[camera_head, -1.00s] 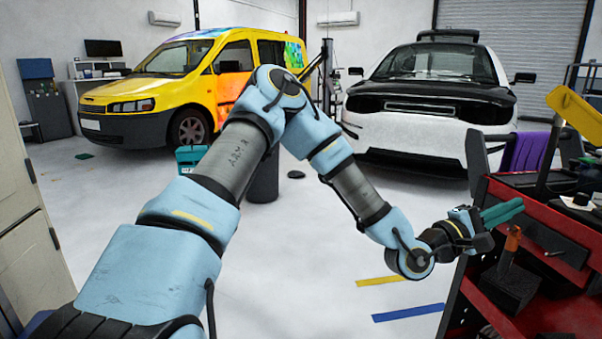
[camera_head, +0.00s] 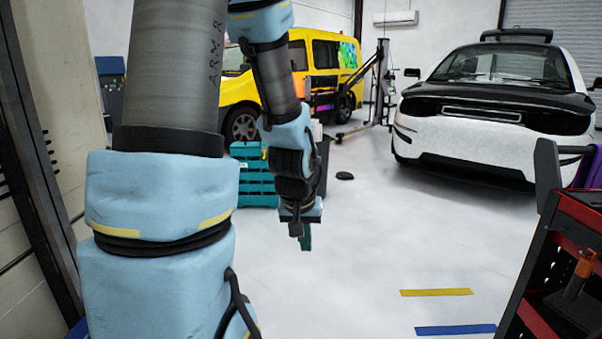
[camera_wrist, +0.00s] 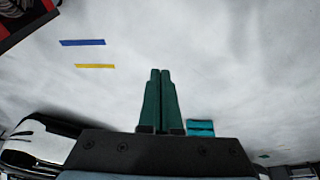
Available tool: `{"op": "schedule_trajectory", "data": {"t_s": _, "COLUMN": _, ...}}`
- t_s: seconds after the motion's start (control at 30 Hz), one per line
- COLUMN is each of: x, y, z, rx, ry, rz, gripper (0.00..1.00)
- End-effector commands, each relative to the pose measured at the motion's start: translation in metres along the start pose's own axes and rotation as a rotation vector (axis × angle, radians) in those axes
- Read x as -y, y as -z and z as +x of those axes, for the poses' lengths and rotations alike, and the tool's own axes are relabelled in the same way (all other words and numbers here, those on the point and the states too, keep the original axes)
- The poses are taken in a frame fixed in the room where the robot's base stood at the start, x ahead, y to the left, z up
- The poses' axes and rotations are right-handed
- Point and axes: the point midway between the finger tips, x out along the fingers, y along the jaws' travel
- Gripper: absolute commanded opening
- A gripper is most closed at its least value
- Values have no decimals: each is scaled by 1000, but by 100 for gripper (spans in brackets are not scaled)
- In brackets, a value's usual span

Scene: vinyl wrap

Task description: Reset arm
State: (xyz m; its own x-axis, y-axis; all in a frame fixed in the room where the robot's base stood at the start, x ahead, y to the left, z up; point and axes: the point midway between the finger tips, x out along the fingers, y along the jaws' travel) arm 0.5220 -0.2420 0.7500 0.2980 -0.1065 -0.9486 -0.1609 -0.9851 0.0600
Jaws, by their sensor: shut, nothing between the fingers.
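My gripper (camera_head: 306,240) hangs pointing down in the middle of the head view, over open floor. In the wrist view its two green fingers (camera_wrist: 160,75) lie side by side, shut, with nothing between them. My arm is raised on the left of the head view and bends down to the wrist. The gripper is apart from the cart and the vehicles.
A red tool cart (camera_head: 547,245) stands at the right edge. A teal crate stack (camera_head: 255,188) is behind my wrist. A yellow van (camera_head: 325,58) and a white car (camera_head: 480,158) stand farther back. The floor between has yellow (camera_head: 436,292) and blue (camera_head: 455,330) strips.

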Motion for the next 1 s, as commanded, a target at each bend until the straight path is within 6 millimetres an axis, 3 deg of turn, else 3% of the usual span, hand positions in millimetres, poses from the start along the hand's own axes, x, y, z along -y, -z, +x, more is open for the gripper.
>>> {"op": "schedule_trajectory", "data": {"t_s": 0.1, "x": 37, "y": -25, "z": -25, "rx": 71, "ry": 54, "rz": -24, "gripper": 0}}
{"op": "schedule_trajectory", "data": {"t_s": 0.27, "x": 68, "y": -63, "z": -56, "rx": 174, "ry": 70, "rz": -57, "gripper": 0}}
{"op": "schedule_trajectory", "data": {"t_s": 0.57, "x": 62, "y": -41, "z": -116, "rx": 177, "ry": 69, "rz": -48, "gripper": 0}}
{"op": "schedule_trajectory", "data": {"t_s": 0.8, "x": 58, "y": -21, "z": -176, "rx": 176, "ry": 69, "rz": -48, "gripper": 0}}
{"op": "schedule_trajectory", "data": {"t_s": 1.0, "x": 56, "y": -12, "z": -203, "rx": 176, "ry": 69, "rz": -48, "gripper": 0}}
